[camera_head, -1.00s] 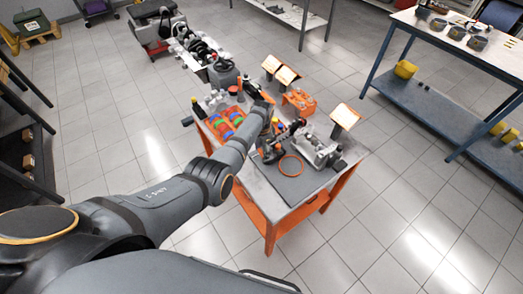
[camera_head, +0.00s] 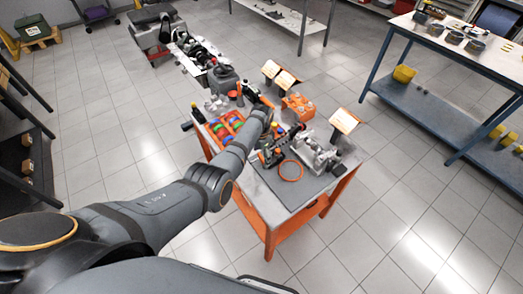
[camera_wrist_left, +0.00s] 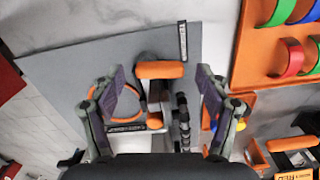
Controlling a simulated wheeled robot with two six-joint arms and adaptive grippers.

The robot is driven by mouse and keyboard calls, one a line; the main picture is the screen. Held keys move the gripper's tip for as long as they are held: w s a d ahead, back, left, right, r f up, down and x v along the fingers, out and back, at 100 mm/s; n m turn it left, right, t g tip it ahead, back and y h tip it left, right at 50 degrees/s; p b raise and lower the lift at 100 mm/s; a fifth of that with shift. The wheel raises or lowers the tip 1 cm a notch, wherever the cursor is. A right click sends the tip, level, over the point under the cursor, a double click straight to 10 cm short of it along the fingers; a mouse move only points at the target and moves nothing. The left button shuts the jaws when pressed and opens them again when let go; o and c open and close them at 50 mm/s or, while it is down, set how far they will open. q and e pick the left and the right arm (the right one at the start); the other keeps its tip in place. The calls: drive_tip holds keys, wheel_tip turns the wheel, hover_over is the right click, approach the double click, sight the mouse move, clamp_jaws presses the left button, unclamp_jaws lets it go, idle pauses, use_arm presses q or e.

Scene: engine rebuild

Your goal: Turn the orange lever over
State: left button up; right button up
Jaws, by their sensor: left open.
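The orange lever (camera_wrist_left: 160,70) shows in the left wrist view as a short orange bar on a dark stem, above the grey mat (camera_wrist_left: 85,80). My left gripper (camera_wrist_left: 157,84) is open, with one finger on each side of the lever and visible gaps between. The fingers do not appear to touch it. In the head view my left arm reaches over the orange-legged bench (camera_head: 268,248), and its hand partly hides the parts below. My right gripper is not in view.
An orange ring (camera_head: 291,170) lies on the mat beside the lever. A grey metal engine part (camera_head: 318,155) stands to its right. An orange tray (camera_head: 225,125) of coloured rings is at the left, and an orange block (camera_head: 298,107) is behind. Lit panels (camera_head: 345,121) stand at the bench edge.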

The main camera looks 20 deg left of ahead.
sight(261, 157)
use_arm(q)
wheel_tip(261, 157, up, 12)
drive_tip(key=shift+f, duration=0.25)
drive_tip(key=shift+f, duration=0.1)
